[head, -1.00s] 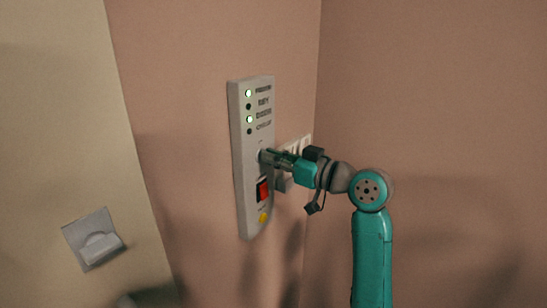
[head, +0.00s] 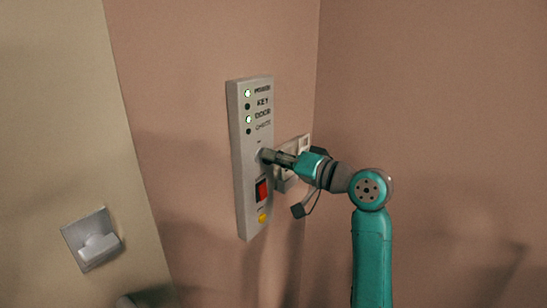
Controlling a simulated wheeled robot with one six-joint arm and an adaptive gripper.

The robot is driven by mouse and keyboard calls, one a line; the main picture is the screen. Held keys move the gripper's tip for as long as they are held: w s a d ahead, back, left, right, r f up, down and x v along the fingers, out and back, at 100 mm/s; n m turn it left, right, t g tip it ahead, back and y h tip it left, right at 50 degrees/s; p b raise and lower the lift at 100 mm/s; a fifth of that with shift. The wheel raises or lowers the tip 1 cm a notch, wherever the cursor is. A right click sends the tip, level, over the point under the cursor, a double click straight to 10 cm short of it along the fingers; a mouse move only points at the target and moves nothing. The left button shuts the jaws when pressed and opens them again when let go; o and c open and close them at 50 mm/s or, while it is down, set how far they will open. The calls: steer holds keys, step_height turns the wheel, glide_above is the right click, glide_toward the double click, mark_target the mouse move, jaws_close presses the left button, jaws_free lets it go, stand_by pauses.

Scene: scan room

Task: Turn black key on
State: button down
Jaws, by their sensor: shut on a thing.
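A tall grey control panel (head: 252,160) is fixed to the pink wall left of the room corner. Lights sit at its top beside labels, one reading KEY; the first and third glow green, and the KEY light is dark. My gripper (head: 268,156) reaches in from the right to the middle of the panel and is shut there at the key switch. The black key itself is hidden by the fingers, so its angle cannot be told. A red rocker switch (head: 262,190) and a yellow button (head: 263,217) sit below the gripper.
A white socket plate (head: 304,145) is on the wall just right of the panel, partly behind my wrist. A grey lever-like fitting (head: 92,240) is on the beige surface at lower left. The wall at right is bare.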

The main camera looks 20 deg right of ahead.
steer(key=m, duration=0.4)
steer(key=shift+d+f+m, duration=0.1)
steer(key=shift+f+m, duration=0.05)
steer(key=shift+m, duration=0.15)
steer(key=m, duration=0.4)
steer(key=shift+f, duration=0.15)
stand_by(0.3)
steer(key=c, duration=1.3)
jaws_free()
steer(key=v, duration=1.2)
